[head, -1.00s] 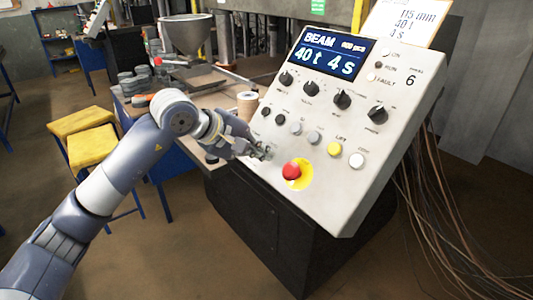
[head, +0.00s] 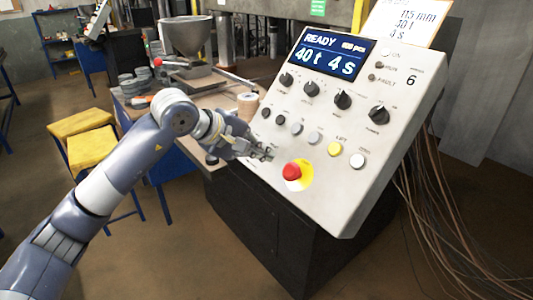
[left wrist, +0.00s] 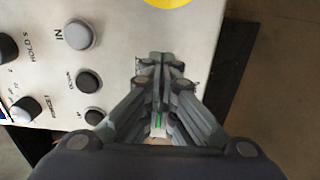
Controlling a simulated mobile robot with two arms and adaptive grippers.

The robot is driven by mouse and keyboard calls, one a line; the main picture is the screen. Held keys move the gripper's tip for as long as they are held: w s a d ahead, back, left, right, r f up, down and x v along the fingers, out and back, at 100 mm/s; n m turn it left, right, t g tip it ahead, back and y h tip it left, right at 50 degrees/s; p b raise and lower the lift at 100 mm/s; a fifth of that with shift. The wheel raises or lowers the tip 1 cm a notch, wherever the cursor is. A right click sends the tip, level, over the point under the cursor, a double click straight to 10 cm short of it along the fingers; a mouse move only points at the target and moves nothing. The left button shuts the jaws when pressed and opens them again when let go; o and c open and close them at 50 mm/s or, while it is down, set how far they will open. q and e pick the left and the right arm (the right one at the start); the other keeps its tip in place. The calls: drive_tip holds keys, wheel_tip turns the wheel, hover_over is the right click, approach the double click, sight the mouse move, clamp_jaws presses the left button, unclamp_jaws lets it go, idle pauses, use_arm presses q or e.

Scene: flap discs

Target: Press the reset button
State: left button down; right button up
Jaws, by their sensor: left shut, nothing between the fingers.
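The pale control panel (head: 340,195) slopes on a dark cabinet. Its display (head: 331,57) reads READY, 40 t, 4 s. My left gripper (head: 268,154) is shut and empty at the panel's lower left, left of the red mushroom button (head: 292,171) on its yellow disc. In the left wrist view, its closed fingertips (left wrist: 166,62) are over the panel face near the edge; I cannot tell whether they touch. No button labelled reset is readable; the fingers cover the spot in front of them. My right gripper is not in view.
Grey button (left wrist: 79,34) and dark buttons (left wrist: 88,80) lie left of the fingers. A yellow button (head: 334,149) and white button (head: 357,161) are farther right on the panel. A workbench, yellow stools (head: 90,148) and hanging cables (head: 430,215) surround the cabinet.

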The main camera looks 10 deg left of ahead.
use_arm(q)
drive_tip(key=v, duration=0.8)
idle(0.4)
drive_tip(key=shift+d+f, duration=0.1)
